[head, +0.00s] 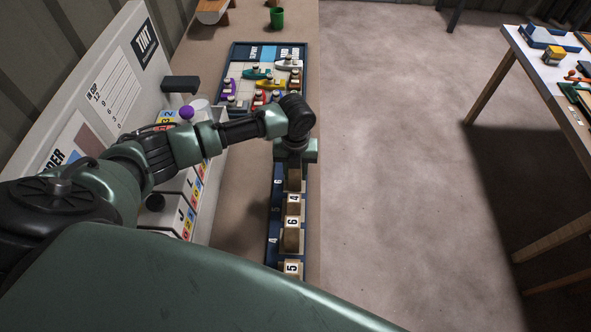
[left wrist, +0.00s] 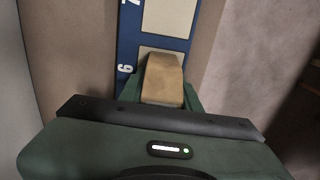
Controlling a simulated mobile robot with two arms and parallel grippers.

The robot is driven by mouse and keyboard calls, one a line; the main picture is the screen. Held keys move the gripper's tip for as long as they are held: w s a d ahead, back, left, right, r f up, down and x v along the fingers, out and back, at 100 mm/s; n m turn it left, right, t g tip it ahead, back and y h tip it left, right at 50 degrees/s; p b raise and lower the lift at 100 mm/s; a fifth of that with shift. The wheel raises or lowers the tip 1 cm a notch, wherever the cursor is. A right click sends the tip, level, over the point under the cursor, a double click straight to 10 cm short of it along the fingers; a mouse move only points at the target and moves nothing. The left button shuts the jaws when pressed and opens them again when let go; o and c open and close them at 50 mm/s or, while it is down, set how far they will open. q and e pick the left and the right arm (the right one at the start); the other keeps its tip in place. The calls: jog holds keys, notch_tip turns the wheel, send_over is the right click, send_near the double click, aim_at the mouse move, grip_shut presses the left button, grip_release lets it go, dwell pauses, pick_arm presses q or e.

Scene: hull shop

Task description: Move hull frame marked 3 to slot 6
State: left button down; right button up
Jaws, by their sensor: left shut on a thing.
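My left gripper (head: 295,163) is over the slot rack (head: 272,225), shut on a tan wooden hull frame (head: 294,181). The left wrist view shows the held frame (left wrist: 163,80) between the fingers (left wrist: 162,92), beside the label 6 and over or in that slot. I cannot tell whether it touches the rack. No number shows on it, so I cannot confirm that it is marked 3. My right gripper is not in view.
Pale slot plates (left wrist: 168,18) beyond the held frame, by label 7, look empty. Past my gripper lies a board with small colored boats (head: 265,75). A green cup (head: 277,17) stands farther back. A white panel (head: 100,90) borders the left. Open floor lies right.

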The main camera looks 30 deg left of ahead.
pick_arm(q)
jog(key=shift+f, duration=0.15)
jog(key=c, duration=1)
grip_release()
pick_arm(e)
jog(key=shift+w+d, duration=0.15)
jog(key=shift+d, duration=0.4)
pick_arm(q)
jog(key=shift+r, duration=0.65)
notch_tip(320, 180, up, 11)
jog(key=shift+b, duration=0.95)
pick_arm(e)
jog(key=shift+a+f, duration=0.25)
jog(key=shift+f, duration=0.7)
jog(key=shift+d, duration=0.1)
